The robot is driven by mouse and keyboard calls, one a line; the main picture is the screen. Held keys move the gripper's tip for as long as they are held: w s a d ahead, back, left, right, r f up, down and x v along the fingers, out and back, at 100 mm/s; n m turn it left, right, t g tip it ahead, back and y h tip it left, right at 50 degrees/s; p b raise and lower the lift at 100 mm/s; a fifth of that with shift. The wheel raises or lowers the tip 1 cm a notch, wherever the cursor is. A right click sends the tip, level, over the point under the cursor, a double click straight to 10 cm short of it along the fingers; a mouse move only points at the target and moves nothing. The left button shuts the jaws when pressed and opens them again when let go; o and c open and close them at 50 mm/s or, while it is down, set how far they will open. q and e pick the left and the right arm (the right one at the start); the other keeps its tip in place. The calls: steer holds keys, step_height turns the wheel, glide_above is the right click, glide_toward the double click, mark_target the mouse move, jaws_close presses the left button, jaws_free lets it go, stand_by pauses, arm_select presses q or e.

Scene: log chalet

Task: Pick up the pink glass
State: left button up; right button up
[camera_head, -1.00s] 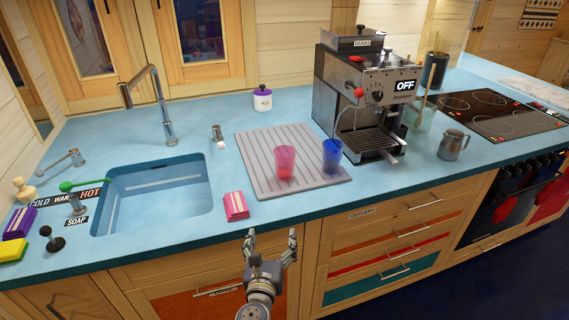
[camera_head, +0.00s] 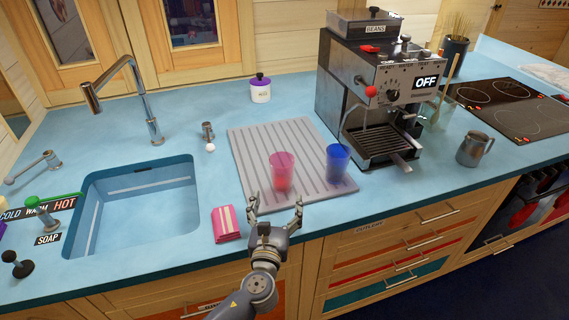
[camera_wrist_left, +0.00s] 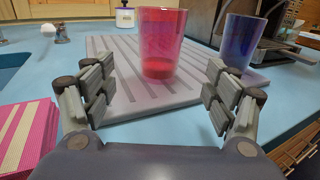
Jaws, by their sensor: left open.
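The pink glass (camera_head: 282,172) stands upright on a grey ribbed drying mat (camera_head: 262,138), near its front edge. It also shows in the left wrist view (camera_wrist_left: 160,42), centred beyond my fingers. My left gripper (camera_head: 275,203) is open and empty at the front edge of the counter, just in front of the glass and apart from it. In the left wrist view its two fingers (camera_wrist_left: 157,98) are spread, with the glass in the gap between them but farther off. My right gripper is not in view.
A blue glass (camera_head: 337,163) stands close to the right of the pink one. A folded pink cloth (camera_head: 226,223) lies to the left, by the sink (camera_head: 140,205). The coffee machine (camera_head: 385,85) stands behind right, and a metal jug (camera_head: 474,149) farther right.

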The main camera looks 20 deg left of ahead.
mark_target(281, 184)
arm_select(q)
steer(key=shift+w+a+r, duration=0.1)
steer(key=shift+w+a, duration=0.1)
steer(key=shift+w, duration=0.9)
steer(key=shift+w+a+r+p, duration=0.1)
steer(key=shift+w+p, duration=0.05)
steer(key=shift+w, duration=0.4)
steer(key=shift+w+a+r+p, duration=0.1)
steer(key=shift+w+p, duration=0.05)
steer(key=shift+w, duration=0.4)
steer(key=shift+w+f, duration=0.1)
steer(key=shift+w, duration=0.25)
steer(key=w, duration=0.4)
steer(key=shift+w+a+p, duration=0.3)
steer(key=shift+a+p, duration=0.05)
steer(key=shift+a, duration=0.05)
steer(key=shift+w, duration=0.25)
steer(key=shift+c, duration=0.3)
steer(key=c, duration=1.3)
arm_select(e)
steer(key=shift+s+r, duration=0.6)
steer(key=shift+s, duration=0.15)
